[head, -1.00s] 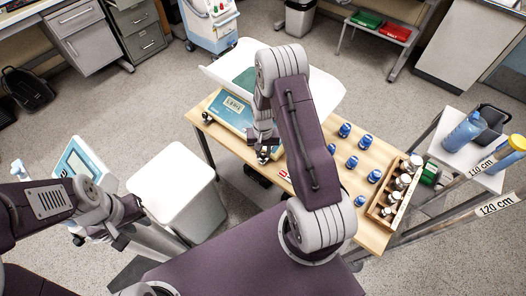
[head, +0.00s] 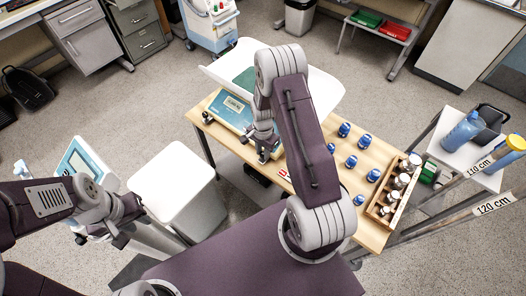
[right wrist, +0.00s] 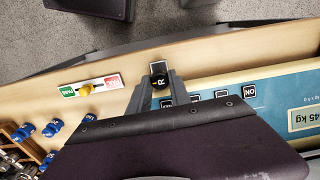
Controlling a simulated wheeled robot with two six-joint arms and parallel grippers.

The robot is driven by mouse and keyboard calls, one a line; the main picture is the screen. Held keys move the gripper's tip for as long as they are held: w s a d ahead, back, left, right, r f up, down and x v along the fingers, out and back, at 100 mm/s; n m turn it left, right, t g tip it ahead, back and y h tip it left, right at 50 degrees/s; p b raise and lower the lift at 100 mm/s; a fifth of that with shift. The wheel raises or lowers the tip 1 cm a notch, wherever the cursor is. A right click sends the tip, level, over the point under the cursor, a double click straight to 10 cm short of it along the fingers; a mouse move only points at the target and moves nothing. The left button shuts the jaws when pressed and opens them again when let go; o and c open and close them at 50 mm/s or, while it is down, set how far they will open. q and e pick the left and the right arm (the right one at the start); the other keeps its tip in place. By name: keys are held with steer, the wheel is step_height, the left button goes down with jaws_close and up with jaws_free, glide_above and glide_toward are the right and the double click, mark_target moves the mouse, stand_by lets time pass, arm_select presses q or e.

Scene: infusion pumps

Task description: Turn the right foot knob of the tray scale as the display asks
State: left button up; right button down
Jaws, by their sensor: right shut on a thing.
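The tray scale (head: 230,108) stands on the wooden table, with a blue front panel, a small display (head: 233,103) and a white tray on top. In the right wrist view its display (right wrist: 312,118) is partly cut off and shows "45 kg"; nothing else on it is readable. The right foot knob (right wrist: 160,82), black and marked R, sits between the fingers of my right gripper (right wrist: 159,92), which is shut on it. In the head view my right gripper (head: 266,154) is at the scale's front right corner. My left gripper (head: 110,236) hangs at the left, away from the scale; its jaw opening is unclear.
A strip with green and red ends and a yellow knob (right wrist: 86,89) lies beside the right foot knob. Several blue-capped vials (head: 351,161) and a wooden rack (head: 391,203) of bottles stand to the right. A white bin (head: 172,178) stands left of the table.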

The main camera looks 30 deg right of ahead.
steer(key=shift+w, duration=0.1)
stand_by(0.4)
steer(key=c, duration=1.5)
jaws_free()
steer(key=shift+r, duration=0.1)
step_height(320, 180, up, 9)
